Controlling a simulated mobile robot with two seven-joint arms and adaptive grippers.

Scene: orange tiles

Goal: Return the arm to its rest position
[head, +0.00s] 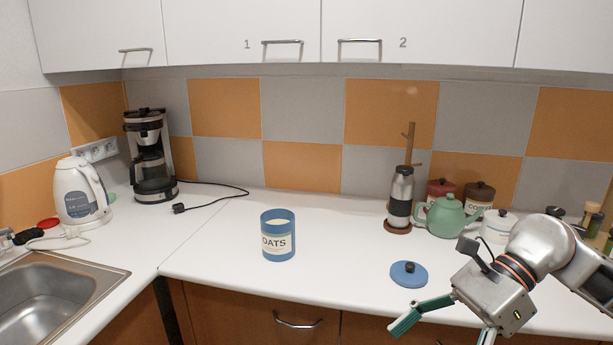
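My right arm comes in from the right edge. Its gripper (446,326) is low in the head view, over the counter's front edge, with its two green fingers spread apart and nothing seen between them. A blue lid (409,274) with a dark knob lies on the counter, just beyond the gripper and apart from it. A blue canister labelled OATS (278,246) stands upright and uncovered in the middle of the counter, well left of the gripper. My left arm and gripper are not in view.
A green teapot (446,217), a steel flask (400,198) and several canisters stand at the back right, near my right arm. A coffee maker (150,165), a white kettle (80,192) and a sink (50,300) are on the left. The counter around the OATS canister is clear.

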